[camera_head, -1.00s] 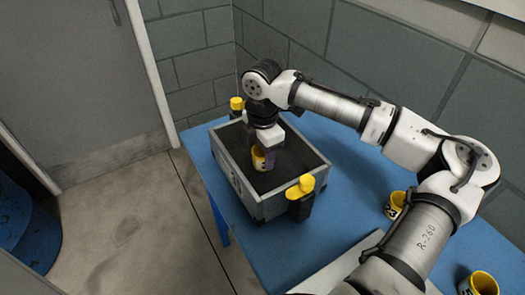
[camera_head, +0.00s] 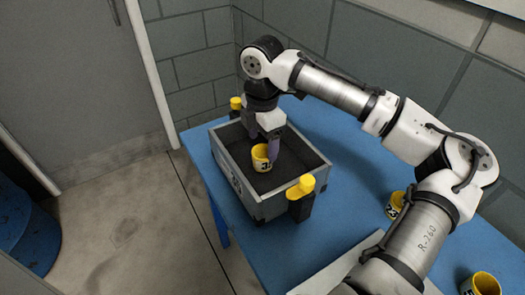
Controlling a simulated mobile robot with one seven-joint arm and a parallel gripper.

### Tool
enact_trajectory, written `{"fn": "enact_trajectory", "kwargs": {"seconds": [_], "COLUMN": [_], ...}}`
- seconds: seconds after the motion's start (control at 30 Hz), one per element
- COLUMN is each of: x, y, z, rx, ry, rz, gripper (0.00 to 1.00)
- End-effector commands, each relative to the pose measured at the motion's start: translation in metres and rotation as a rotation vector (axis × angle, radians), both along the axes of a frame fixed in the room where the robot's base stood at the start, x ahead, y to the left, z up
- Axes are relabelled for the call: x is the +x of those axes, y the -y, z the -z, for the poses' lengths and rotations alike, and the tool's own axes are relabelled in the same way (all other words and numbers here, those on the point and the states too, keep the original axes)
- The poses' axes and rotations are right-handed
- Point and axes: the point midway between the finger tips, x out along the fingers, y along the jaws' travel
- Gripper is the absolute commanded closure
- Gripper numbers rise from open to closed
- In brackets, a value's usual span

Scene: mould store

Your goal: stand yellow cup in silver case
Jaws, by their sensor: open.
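The silver case (camera_head: 265,211) is a grey open-topped box with a dark inside and a yellow-topped black clamp at each end. It sits on the blue table. A yellow cup (camera_head: 261,160) with a black marking stands upright inside the case, near its middle. My gripper (camera_head: 272,155) points down into the case, right at the cup's right side. Its jaws are open. The near finger shows beside the cup; the rest of the fingers is partly hidden, and I cannot tell whether they touch the cup.
Two other yellow cups stand on the blue table (camera_head: 335,225), one beside my arm (camera_head: 395,205) and one at the lower right (camera_head: 481,285). A white flat piece (camera_head: 340,270) lies at the front edge. Block walls stand behind the table. A blue drum (camera_head: 30,235) is at far left.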

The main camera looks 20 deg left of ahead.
Motion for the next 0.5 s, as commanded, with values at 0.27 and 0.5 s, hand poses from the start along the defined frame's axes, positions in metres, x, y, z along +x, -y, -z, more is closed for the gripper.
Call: {"fn": "enact_trajectory", "kwargs": {"seconds": [0.27,0.5], "x": [0.0,0.0], "y": [0.0,0.0], "z": [-0.055,-0.076], "rx": [0.001,0.001], "ry": [0.0,-0.001], "rz": [-0.001,-0.001], "gripper": [0.29,0.29]}}
